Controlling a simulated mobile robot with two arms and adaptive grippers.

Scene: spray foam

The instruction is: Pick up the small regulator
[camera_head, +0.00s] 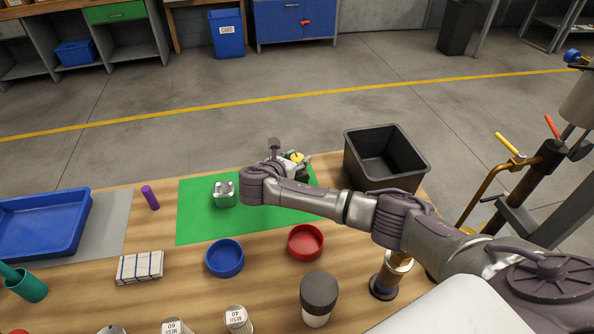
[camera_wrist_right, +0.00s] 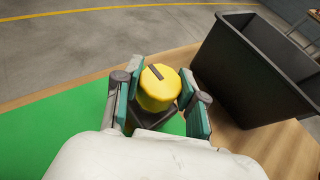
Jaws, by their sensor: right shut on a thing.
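The small regulator (camera_wrist_right: 158,88) shows a round yellow top with a dark bar on it in the right wrist view. In the head view its yellow top (camera_head: 297,157) shows just beyond my right wrist, over the far edge of the green mat (camera_head: 200,228). My right gripper (camera_wrist_right: 158,100) has its two teal-padded fingers on either side of the regulator and is shut on it. The lower part of the regulator is partly hidden by the gripper. I cannot tell whether it touches the mat. My left gripper is not in view.
A black bin (camera_head: 385,184) stands close to the right of the gripper; it also shows in the wrist view (camera_wrist_right: 250,85). A blue dish (camera_head: 225,258) and a red dish (camera_head: 306,242) stand nearer. A blue tray (camera_head: 40,250) is at left.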

